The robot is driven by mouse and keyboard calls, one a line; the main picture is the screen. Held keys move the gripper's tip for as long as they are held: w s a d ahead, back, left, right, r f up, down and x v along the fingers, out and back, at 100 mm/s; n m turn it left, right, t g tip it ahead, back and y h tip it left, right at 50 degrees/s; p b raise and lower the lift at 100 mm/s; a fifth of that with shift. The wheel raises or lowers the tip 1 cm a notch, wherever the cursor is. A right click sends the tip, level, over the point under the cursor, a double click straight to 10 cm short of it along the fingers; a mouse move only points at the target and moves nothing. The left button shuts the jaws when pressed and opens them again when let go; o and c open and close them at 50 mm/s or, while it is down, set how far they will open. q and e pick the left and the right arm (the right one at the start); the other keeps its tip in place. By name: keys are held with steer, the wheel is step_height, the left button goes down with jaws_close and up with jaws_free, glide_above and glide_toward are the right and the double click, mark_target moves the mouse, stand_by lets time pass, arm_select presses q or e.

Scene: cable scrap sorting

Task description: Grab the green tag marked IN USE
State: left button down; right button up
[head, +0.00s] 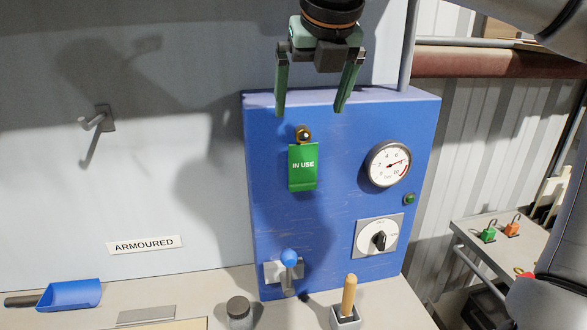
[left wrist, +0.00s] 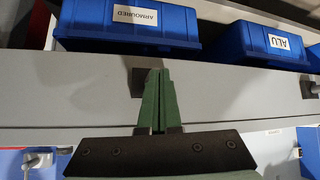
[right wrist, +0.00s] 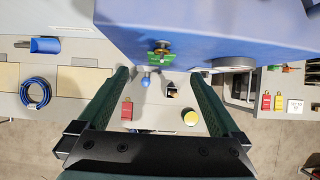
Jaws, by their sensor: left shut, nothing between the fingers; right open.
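The green tag (head: 302,172) marked IN USE hangs from a small round peg (head: 303,134) on the front of the blue cabinet (head: 275,225). In the right wrist view the tag (right wrist: 160,56) shows nearly edge-on beneath the cabinet face, between the finger directions. My right gripper (head: 310,110) is open and empty, above the tag and peg, with fingers pointing down; it also shows in the right wrist view (right wrist: 160,72). My left gripper (left wrist: 158,72) is shut and empty, away from the tag and out of the head view.
A gauge (head: 388,164), a rotary switch (head: 379,236) and a blue-knobbed lever (head: 289,258) are on the cabinet. A wooden-handled tool (head: 348,296) stands below. In the left wrist view, blue bins labelled ARMOURED (left wrist: 130,36) and ALU (left wrist: 262,55) sit above the gripper.

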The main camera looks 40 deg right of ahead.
glide_toward(304, 153)
steer(key=shift+w+d+f, duration=0.2)
steer(key=shift+w+f, duration=0.3)
steer(key=shift+f, duration=0.05)
steer(key=shift+w+d+f, duration=0.25)
steer(key=shift+w+f, duration=0.2)
steer(key=shift+f, duration=0.1)
steer(key=shift+s+p+x, duration=0.15)
steer(key=shift+p+x, duration=0.15)
steer(key=shift+x, duration=1.05)
steer(key=shift+s+p+x, duration=0.15)
steer(key=shift+p+x, duration=0.1)
steer(key=shift+x, duration=1.05)
steer(key=shift+a+f, duration=0.1)
steer(key=shift+f, duration=0.1)
steer(key=shift+c, duration=0.2)
jaws_close()
